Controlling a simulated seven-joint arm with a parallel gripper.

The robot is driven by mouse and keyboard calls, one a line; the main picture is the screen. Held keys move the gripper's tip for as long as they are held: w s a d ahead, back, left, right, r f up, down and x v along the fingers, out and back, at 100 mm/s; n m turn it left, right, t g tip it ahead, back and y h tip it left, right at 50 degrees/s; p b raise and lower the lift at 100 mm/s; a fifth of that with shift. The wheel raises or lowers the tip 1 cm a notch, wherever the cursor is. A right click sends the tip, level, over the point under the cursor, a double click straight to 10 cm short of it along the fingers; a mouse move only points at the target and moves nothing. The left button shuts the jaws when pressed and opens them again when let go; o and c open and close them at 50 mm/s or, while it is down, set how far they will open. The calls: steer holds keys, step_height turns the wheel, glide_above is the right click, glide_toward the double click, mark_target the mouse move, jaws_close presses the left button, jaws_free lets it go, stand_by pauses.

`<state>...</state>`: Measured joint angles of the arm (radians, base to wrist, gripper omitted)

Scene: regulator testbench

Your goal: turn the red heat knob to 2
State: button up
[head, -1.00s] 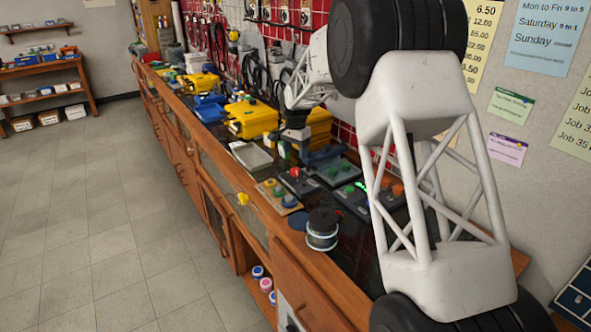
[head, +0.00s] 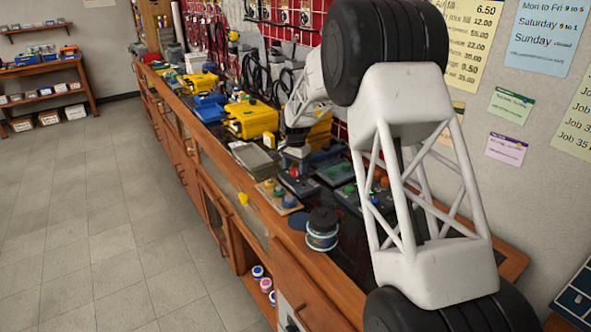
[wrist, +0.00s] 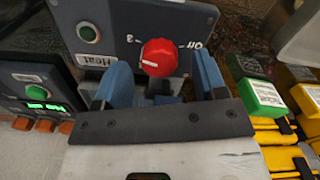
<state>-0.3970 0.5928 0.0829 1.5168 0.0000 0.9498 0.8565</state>
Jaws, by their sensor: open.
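The red heat knob (wrist: 160,57) is on a dark blue-grey panel (wrist: 190,20) in the wrist view. A white line on its face points to the left. A white mark like a 2 or 3 is left of it and white lettering right of it; a "Heat" label (wrist: 92,62) is at the panel's lower left. My gripper (wrist: 162,66) is open, with one blue finger on each side of the knob and visible gaps between.
A green button (wrist: 88,33) is left of the knob. Another panel with a lit green display (wrist: 42,106) and orange buttons is at the left. In the head view, several control boxes and a dark jar (head: 322,228) crowd the bench.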

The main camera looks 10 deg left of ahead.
steer(key=shift+f, duration=0.55)
steer(key=c, duration=0.9)
steer(key=shift+n, duration=0.3)
steer(key=n, duration=0.8)
steer(key=shift+n, duration=0.4)
steer(key=n, duration=0.4)
steer(key=shift+a, duration=0.1)
steer(key=shift+n, duration=0.3)
